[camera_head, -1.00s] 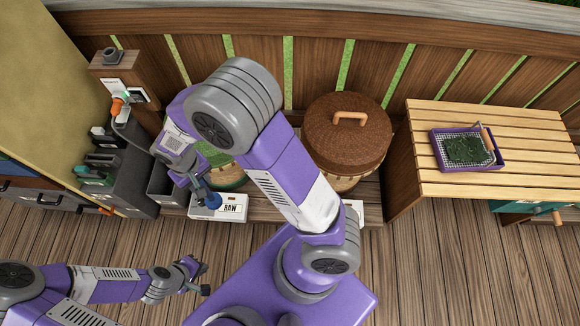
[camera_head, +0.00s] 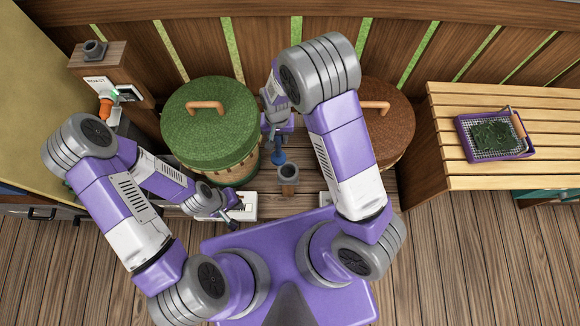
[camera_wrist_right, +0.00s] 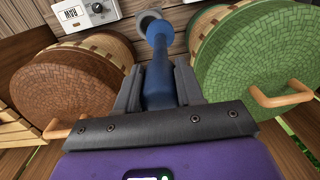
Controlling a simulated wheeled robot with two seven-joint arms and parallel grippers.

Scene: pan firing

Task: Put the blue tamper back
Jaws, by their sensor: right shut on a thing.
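My right gripper (camera_head: 276,138) is shut on the blue tamper (camera_head: 278,156), between the green-lidded basket and the brown-lidded basket. The tamper points down and its far end is close to a small grey cup (camera_head: 288,173). In the right wrist view, the tamper (camera_wrist_right: 158,78) is between the two fingers and its far end overlaps the cup (camera_wrist_right: 147,18). I cannot tell whether they touch. My left gripper (camera_head: 232,205) is low, in front of the green-lidded basket, near a white box. Its fingers are too small to tell open from shut.
The green-lidded basket (camera_head: 210,125) and the brown-lidded basket (camera_head: 390,125) stand close on either side of my right gripper. A white box (camera_head: 246,208) sits by my left gripper. A slatted table (camera_head: 450,120) with a purple tray (camera_head: 525,155) stands at the right.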

